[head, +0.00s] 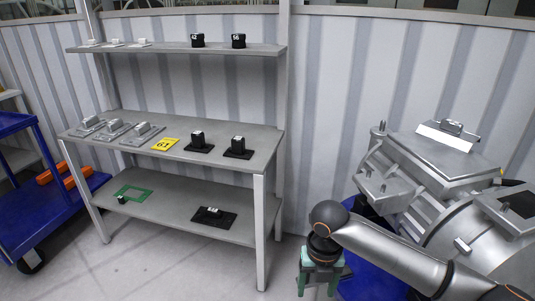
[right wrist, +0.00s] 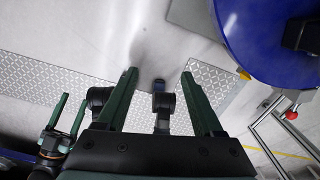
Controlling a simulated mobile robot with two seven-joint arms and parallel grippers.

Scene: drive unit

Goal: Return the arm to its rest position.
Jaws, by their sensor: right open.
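The grey shelf rack (head: 265,225) carries grey parts, black blocks and a yellow tag (head: 165,144). A blue cart (head: 60,210) with orange parts stands at the far left. A blue round surface (right wrist: 265,40) shows in the right wrist view. Floor is free before the rack.

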